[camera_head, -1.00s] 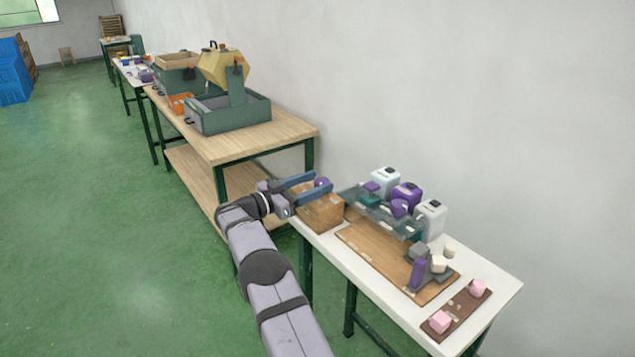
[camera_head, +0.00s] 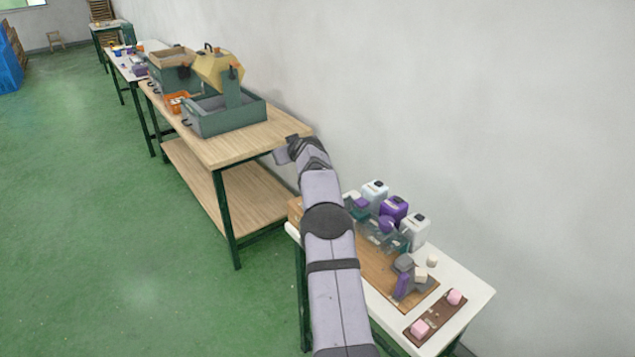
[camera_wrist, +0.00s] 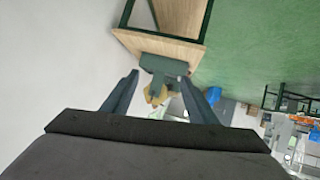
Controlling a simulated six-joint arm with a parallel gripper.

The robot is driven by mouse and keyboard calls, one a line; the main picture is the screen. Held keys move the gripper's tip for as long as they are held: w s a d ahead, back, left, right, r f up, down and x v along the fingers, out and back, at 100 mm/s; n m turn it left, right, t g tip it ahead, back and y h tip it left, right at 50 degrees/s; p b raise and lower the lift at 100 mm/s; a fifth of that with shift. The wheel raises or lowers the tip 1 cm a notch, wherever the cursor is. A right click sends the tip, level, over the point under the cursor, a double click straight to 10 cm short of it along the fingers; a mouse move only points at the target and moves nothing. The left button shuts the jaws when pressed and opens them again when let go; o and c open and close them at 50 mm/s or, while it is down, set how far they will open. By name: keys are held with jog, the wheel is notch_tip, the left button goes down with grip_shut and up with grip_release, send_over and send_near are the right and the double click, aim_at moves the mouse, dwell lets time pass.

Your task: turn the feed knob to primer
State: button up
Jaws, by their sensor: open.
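The white table (camera_head: 467,299) at the right carries a purple bottle (camera_head: 394,206) between two white bottles (camera_head: 373,191) (camera_head: 414,233). A round purple part (camera_head: 386,225), possibly the feed knob, sits in front of the purple bottle. I cannot read any markings or tell a setting. My gripper shows in the wrist view (camera_wrist: 159,77) with its two blue fingers apart and nothing between them. It faces away from the white table, towards the wooden bench (camera_head: 217,149). In the head view my wrist hides its fingers.
My arm crosses the left end of the white table and hides most of a brown box (camera_head: 294,209). A brown board with pink blocks (camera_head: 422,326) lies at the table's near end.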

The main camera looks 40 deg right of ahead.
jog(key=s+d+f+n+g+y+p, duration=0.15)
jog(key=s+g+y+p, duration=0.45)
jog(key=s, duration=1.1)
jog(key=shift+w+a+f+g+h+p, duration=0.1)
jog(key=shift+w+f+g+h+p, duration=0.25)
jog(key=shift+f, duration=0.9)
jog(key=shift+w+a+f+g+h+p, duration=0.1)
jog(key=shift+w+f+h+p, duration=0.45)
jog(key=shift+f, duration=0.7)
jog(key=shift+w+a+f+g+h+p, duration=0.1)
jog(key=shift+w+f+g+h+p, duration=0.3)
jog(key=shift+f, duration=0.85)
jog(key=shift+s, duration=0.1)
jog(key=c, duration=1.1)
